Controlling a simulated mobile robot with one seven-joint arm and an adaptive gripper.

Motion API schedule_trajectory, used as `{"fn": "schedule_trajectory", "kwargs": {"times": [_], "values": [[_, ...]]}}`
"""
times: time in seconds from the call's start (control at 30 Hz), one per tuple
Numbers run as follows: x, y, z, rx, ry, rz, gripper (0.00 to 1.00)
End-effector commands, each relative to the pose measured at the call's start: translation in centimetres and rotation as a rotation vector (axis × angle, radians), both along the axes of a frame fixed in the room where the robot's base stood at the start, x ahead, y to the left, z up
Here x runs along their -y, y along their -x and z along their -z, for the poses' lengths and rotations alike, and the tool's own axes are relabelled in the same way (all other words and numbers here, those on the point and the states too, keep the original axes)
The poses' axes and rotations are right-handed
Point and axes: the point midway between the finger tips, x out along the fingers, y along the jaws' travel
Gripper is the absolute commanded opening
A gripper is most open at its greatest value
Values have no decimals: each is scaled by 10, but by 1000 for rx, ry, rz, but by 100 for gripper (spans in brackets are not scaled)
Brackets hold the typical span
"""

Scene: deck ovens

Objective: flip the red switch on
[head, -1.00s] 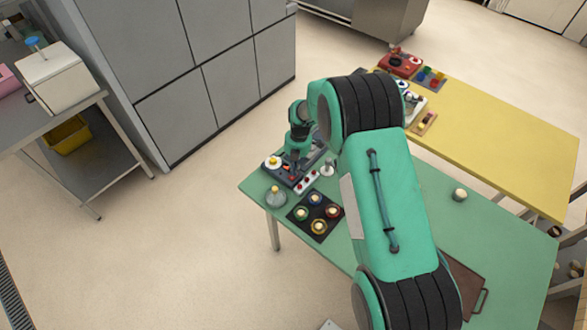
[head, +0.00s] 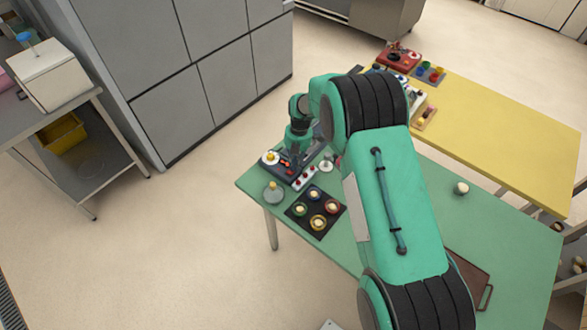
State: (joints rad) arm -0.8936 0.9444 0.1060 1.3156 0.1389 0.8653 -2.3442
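A dark control panel (head: 270,166) lies at the far left corner of the green table (head: 345,240). It carries a round white dial with a yellow centre (head: 271,157) and small red parts (head: 285,165), one of which may be the red switch. They are too small to tell apart or to show a switch position. A white strip with red buttons (head: 304,177) is at its right. My gripper (head: 294,162) points down over the panel and hides part of it. Its fingers are too small and dark to show whether they are open or whether they touch anything.
A black tray (head: 316,210) with several coloured round pieces sits in front of the panel. A grey round base with a pale knob (head: 273,193) stands at the left edge. A small pale knob (head: 461,188) is at right. A yellow table (head: 510,130) adjoins behind.

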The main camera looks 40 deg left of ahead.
Motion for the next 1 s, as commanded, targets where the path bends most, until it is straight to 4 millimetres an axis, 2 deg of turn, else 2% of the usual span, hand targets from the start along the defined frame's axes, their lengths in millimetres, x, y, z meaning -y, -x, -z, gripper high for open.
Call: {"fn": "schedule_trajectory", "kwargs": {"times": [0.53, 1.0], "values": [[1, 0, 1, -1, 2, 0, 0], [1, 15, 1, -2, 2, 0, 0]]}}
